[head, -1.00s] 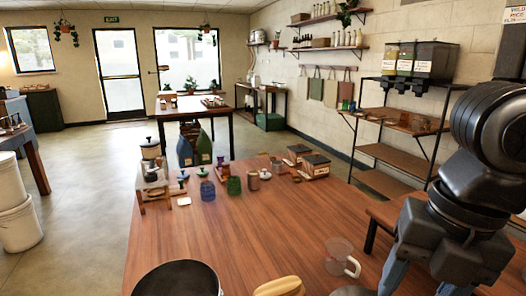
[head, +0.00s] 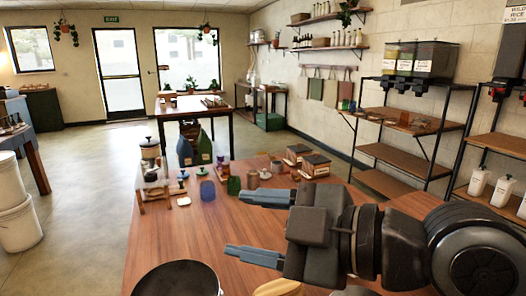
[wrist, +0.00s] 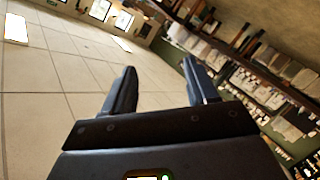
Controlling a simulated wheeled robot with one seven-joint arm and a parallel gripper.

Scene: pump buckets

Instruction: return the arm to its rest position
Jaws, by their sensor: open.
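My gripper (head: 262,227) is open and empty in the head view. It is raised over the right part of the wooden table (head: 185,238), with its two blue-grey fingers pointing left. My arm reaches in from the right edge and hides the right part of the table. In the wrist view my gripper (wrist: 160,90) shows both fingers apart with nothing between them. Beyond them are a pale tiled floor and shelves of goods, tilted.
A dark round pan (head: 178,280) and a tan object (head: 278,288) are at the near edge. Jars, bottles and boxes stand at the table's far end. A metal shelf rack (head: 410,125) with dispensers is at the right. White buckets (head: 18,205) stand at left.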

